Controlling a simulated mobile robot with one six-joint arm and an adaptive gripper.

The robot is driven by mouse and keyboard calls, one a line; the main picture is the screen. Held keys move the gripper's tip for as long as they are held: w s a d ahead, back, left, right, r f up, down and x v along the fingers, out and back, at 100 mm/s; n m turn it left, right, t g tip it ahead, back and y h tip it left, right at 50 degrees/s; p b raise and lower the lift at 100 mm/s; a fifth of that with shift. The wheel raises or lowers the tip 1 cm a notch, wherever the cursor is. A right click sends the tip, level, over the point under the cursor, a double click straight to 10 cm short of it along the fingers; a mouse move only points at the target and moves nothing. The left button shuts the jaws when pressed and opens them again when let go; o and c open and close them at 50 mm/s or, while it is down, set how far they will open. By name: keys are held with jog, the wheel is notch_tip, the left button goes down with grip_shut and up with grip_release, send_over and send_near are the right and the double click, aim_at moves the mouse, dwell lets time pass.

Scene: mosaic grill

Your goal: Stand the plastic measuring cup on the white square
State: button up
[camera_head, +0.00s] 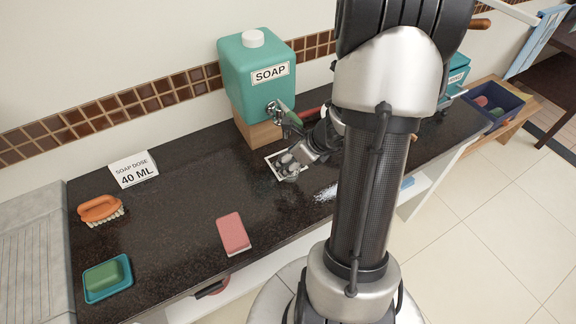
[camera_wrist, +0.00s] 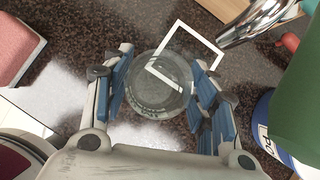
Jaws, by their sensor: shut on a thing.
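The clear plastic measuring cup (camera_wrist: 158,88) is between the blue-padded fingers of my gripper (camera_wrist: 163,72), which is shut on it. I look down into the cup in the wrist view. The white square (camera_wrist: 200,38) is an outline on the dark counter; the cup overlaps its near left part in the picture. Whether the cup touches the counter cannot be told. In the head view my gripper (camera_head: 288,166) is low over the white square (camera_head: 270,165), in front of the soap dispenser, and hides part of the square. The cup is hard to make out there.
The teal soap dispenser (camera_head: 255,85) stands on a wooden block (camera_head: 258,133), its metal tap (camera_wrist: 255,20) close beyond the square. A green item (camera_wrist: 300,110) is close at right. A pink sponge (camera_head: 233,234), brush (camera_head: 100,208), soap dish (camera_head: 108,278) and "40 ML" sign (camera_head: 134,170) are left.

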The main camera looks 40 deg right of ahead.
jog(key=shift+w, duration=0.3)
jog(key=shift+f+b, duration=1.15)
jog(key=shift+f, duration=0.6)
jog(key=shift+f, duration=0.15)
jog(key=o, duration=1)
jog(key=shift+r, duration=0.2)
jog(key=a+p+v, duration=0.1)
jog(key=p+v, duration=0.5)
jog(key=v, duration=0.5)
jog(key=shift+s+d+r, duration=0.2)
jog(key=shift+d+r, duration=0.2)
jog(key=shift+d, duration=0.1)
